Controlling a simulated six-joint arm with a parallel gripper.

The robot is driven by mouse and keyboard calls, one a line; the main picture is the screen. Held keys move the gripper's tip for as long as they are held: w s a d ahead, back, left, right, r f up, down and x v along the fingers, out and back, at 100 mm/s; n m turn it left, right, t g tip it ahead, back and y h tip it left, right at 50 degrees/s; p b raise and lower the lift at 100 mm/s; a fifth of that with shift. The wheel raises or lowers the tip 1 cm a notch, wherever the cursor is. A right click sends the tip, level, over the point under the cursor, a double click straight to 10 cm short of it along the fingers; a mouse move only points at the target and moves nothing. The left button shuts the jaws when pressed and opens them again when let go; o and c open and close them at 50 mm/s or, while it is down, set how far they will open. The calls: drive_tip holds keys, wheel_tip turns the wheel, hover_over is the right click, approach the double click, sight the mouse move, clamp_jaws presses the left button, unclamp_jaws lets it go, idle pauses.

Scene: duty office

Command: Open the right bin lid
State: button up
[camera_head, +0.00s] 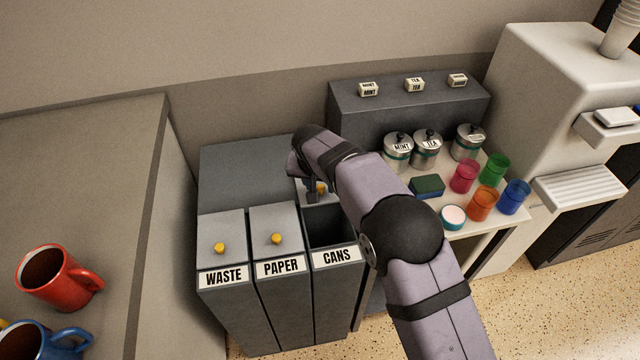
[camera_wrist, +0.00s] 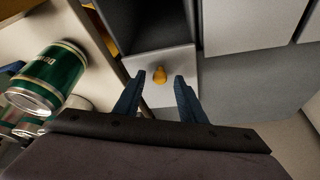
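The right bin, labelled CANS (camera_head: 337,256), stands at the right end of a row of three grey bins. Its dark opening (camera_head: 328,226) shows at the front. The lid (camera_wrist: 150,63) lies behind the opening, with a yellow knob (camera_wrist: 160,75) on it. My gripper (camera_head: 313,192) is over the lid at the back of this bin, partly hidden by my arm in the head view. In the wrist view the fingers (camera_wrist: 159,77) are spread on either side of the knob, with a gap on each side, holding nothing.
The WASTE bin (camera_head: 222,276) and PAPER bin (camera_head: 279,267) have closed lids. A side table (camera_head: 470,222) with canisters and coloured cups stands to the right. A counter with mugs is at left.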

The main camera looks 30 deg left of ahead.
drive_tip(key=shift+r, duration=0.1)
drive_tip(key=v, duration=0.7)
drive_tip(key=shift+b, duration=0.4)
drive_tip(key=w+d+r+m+g+h+p, duration=0.15)
drive_tip(key=d+r+p, duration=0.25)
drive_tip(key=d, duration=1)
drive_tip(key=w+d+r+m+h+p, duration=0.15)
drive_tip(key=d+r+p, duration=0.25)
drive_tip(key=d, duration=1)
drive_tip(key=s+d+r+g+p, duration=0.1)
drive_tip(key=s+d+p, duration=0.2)
drive_tip(key=s+d, duration=0.6)
drive_tip(key=s+d+r+m+g+y+p, duration=0.1)
drive_tip(key=s+d+p, duration=0.2)
drive_tip(key=s+d, duration=0.7)
drive_tip(key=shift+d+r+m+g, duration=0.3)
drive_tip(key=shift+d+g, duration=0.05)
drive_tip(key=shift+d, duration=0.15)
